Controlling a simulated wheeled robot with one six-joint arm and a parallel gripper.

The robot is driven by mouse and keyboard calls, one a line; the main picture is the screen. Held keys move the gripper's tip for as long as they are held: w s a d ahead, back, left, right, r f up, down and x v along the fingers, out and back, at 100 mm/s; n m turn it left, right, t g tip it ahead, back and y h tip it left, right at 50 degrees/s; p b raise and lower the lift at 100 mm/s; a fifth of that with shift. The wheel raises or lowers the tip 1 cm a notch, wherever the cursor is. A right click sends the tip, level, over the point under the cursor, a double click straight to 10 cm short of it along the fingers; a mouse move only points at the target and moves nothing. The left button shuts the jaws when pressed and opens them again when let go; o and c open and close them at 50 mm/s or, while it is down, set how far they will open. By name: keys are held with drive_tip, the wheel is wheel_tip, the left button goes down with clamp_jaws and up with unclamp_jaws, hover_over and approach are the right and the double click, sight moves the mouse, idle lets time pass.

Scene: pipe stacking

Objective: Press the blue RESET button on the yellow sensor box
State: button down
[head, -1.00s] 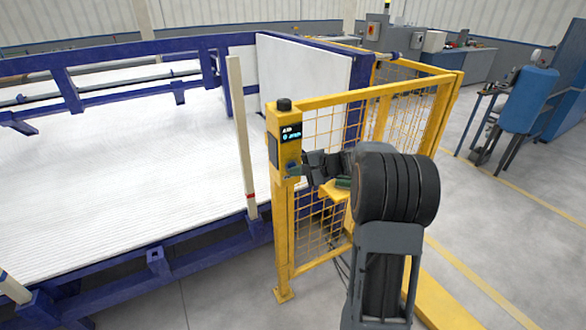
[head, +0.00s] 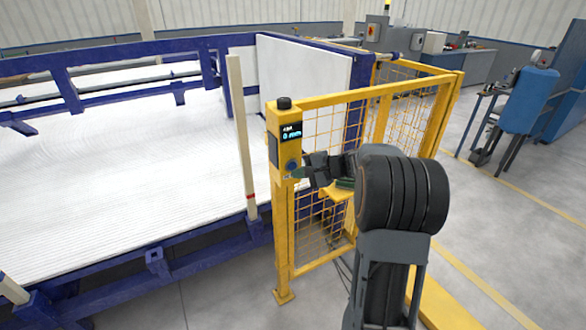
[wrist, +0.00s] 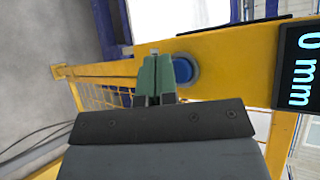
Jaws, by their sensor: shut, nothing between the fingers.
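The yellow sensor box (head: 273,120) tops a yellow post and carries a small dark display (head: 291,133). In the wrist view the display (wrist: 299,64) reads "0 mm". The round blue RESET button (head: 292,166) sits below the display. In the wrist view the button (wrist: 187,66) shows right beside the green fingertips, partly covered by them. My gripper (head: 299,173) is at the box's front, just below and right of the button. Its green fingers (wrist: 155,72) are closed together with nothing between them. I cannot tell whether they touch the button.
A yellow mesh fence (head: 322,130) runs right and back from the box, close to my arm. A blue-framed rack (head: 155,255) with white pipes (head: 120,150) lies to the left, with a pale upright post (head: 241,135) near the box. Open grey floor lies to the right.

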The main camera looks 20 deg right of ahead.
drive_tip(key=shift+s+d+b, duration=0.15)
drive_tip(key=shift+s+b, duration=0.35)
drive_tip(key=shift+s, duration=0.75)
drive_tip(key=shift+s+d+b, duration=0.15)
drive_tip(key=shift+s+b, duration=0.3)
drive_tip(key=shift+s, duration=0.8)
drive_tip(key=s+a+f+n+g+h, duration=0.2)
drive_tip(key=s+f+g+h, duration=0.15)
drive_tip(key=s, duration=0.25)
drive_tip(key=s+a+f+n+g+h, duration=0.2)
drive_tip(key=s+f+g, duration=0.1)
drive_tip(key=s+f, duration=0.15)
drive_tip(key=s+a+r+n+t+h, duration=0.1)
drive_tip(key=s+a+r+n+h, duration=0.3)
drive_tip(key=s+a+n, duration=0.2)
drive_tip(key=s+n, duration=0.2)
drive_tip(key=s, duration=0.1)
drive_tip(key=shift+s+a+r, duration=0.15)
drive_tip(key=shift+a+r, duration=0.1)
drive_tip(key=shift+a, duration=0.05)
